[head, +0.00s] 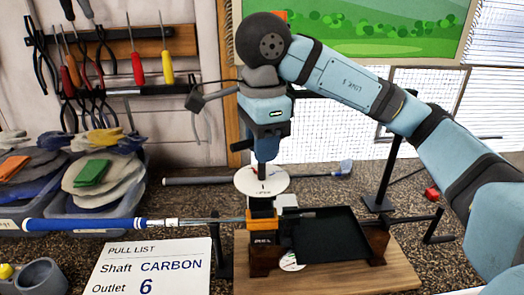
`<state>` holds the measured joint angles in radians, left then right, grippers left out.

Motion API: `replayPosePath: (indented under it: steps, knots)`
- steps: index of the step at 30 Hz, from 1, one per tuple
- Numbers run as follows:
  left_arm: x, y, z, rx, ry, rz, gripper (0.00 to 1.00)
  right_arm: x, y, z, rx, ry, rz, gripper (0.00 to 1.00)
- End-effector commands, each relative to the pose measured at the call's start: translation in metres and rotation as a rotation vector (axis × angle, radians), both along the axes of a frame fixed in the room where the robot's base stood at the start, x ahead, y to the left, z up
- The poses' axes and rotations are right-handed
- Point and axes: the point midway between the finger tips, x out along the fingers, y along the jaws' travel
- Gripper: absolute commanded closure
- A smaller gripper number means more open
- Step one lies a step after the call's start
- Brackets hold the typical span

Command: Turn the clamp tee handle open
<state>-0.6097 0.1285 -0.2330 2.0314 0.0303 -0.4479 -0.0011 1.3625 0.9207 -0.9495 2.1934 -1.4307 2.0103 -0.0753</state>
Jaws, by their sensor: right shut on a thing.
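The clamp (262,226) stands on a wooden board, with an orange top and a black block with a "PULL" label. A white round disc (245,181) sits just above it. My right gripper (264,172) points straight down over the disc, right above the clamp. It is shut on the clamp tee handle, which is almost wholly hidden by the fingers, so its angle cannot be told. A golf club with a blue grip (85,224) lies level, its shaft running right into the clamp. My left gripper is out of view.
A black tray (330,236) lies right of the clamp on the wooden board (395,275). A black stand (380,200) rises behind it. A pull list card (150,268) leans in front. Another club (200,181) lies behind.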

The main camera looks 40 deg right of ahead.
Motion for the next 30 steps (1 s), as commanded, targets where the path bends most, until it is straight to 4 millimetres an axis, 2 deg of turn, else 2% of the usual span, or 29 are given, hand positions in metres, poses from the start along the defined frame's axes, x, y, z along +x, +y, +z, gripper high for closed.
replayPosePath:
  steps: [15,30]
  knots:
    - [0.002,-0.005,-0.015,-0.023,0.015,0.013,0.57,0.001,0.0,0.0,0.0,-0.003,0.489,0.98]
    - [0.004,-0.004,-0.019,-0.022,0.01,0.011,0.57,0.001,0.0,0.0,0.0,-0.003,0.963,0.98]
